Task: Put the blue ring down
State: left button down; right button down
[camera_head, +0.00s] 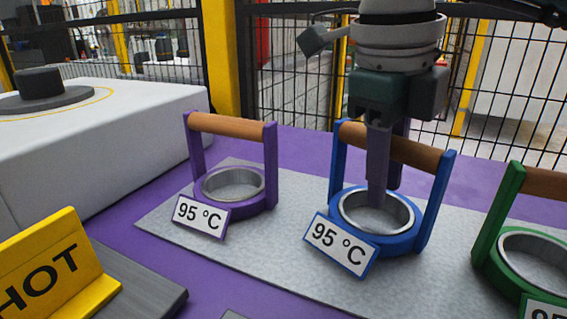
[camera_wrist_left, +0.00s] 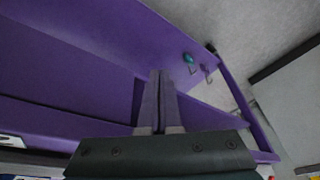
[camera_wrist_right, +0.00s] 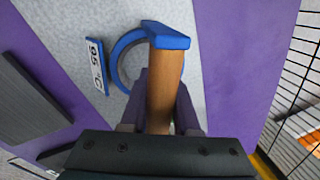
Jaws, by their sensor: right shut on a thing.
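The blue ring (camera_head: 385,238) has a metal inner band, blue uprights, a wooden handle and a "95 °C" tag (camera_head: 341,244). It is upright at the grey speckled mat (camera_head: 285,250), between the purple and green rings; whether its base touches the mat is hard to tell. My right gripper (camera_head: 385,190) points down and is shut on its wooden handle. The right wrist view shows the handle (camera_wrist_right: 165,85) between the two fingers (camera_wrist_right: 160,105). My left gripper (camera_wrist_left: 158,78) is outside the head view; in its wrist view its fingers are together and empty.
A purple ring (camera_head: 234,205) stands on the mat to the left, a green ring (camera_head: 500,262) to the right. A yellow HOT sign (camera_head: 50,270) stands at front left. A white block (camera_head: 110,130) and mesh fence (camera_head: 300,85) are behind.

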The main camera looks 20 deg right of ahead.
jog(key=shift+f, duration=0.1)
jog(key=c, duration=0.7)
grip_release()
jog(key=shift+o, duration=0.2)
jog(key=shift+r, duration=0.35)
notch_tip(320, 180, up, 11)
jog(key=a+p, duration=0.2)
jog(key=p, duration=0.1)
jog(key=shift+s+r+p, duration=0.2)
jog(key=shift+s+p, duration=0.1)
jog(key=shift+s, duration=0.05)
jog(key=shift+a, duration=0.1)
